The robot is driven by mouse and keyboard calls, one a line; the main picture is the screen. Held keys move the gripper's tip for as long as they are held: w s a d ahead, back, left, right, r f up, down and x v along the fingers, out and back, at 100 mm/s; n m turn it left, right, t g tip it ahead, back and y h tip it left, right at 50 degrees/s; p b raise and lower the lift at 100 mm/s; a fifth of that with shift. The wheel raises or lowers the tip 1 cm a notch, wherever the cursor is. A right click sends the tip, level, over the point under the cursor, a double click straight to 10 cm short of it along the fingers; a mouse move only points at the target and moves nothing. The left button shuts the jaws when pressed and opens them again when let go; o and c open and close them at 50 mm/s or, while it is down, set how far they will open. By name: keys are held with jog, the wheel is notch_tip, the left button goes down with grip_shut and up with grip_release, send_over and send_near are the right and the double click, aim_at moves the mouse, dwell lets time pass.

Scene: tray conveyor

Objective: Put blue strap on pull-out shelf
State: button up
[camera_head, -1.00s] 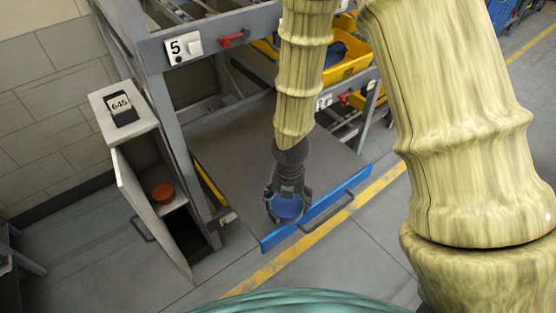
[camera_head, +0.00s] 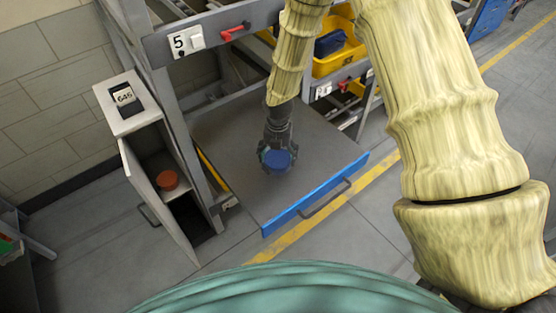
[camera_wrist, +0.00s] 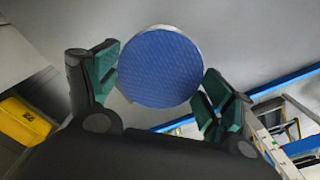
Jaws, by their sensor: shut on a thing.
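The blue strap shows as a round blue coil with a pale rim (camera_head: 277,160) held at the end of my arm; it also shows in the wrist view (camera_wrist: 160,68). My gripper (camera_wrist: 160,85) is shut on it, with one green-padded finger on each side. The pull-out shelf (camera_head: 240,195) is a grey surface with a blue front edge and a dark handle. In the head view the coil and my gripper are over this shelf, behind the blue edge. I cannot tell whether the coil touches the surface.
A small cabinet (camera_head: 137,100) with an open door stands left of the shelf, with an orange-red round thing (camera_head: 167,180) inside. A yellow bin (camera_head: 340,58) is at the back right.

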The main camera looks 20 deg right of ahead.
aim_at(278, 158)
jog(key=shift+f+p, duration=0.7)
jog(key=shift+f, duration=0.9)
jog(key=shift+f, duration=0.15)
jog(key=o, duration=1.1)
jog(key=shift+r+b, duration=1.85)
jog(key=shift+r, duration=4.3)
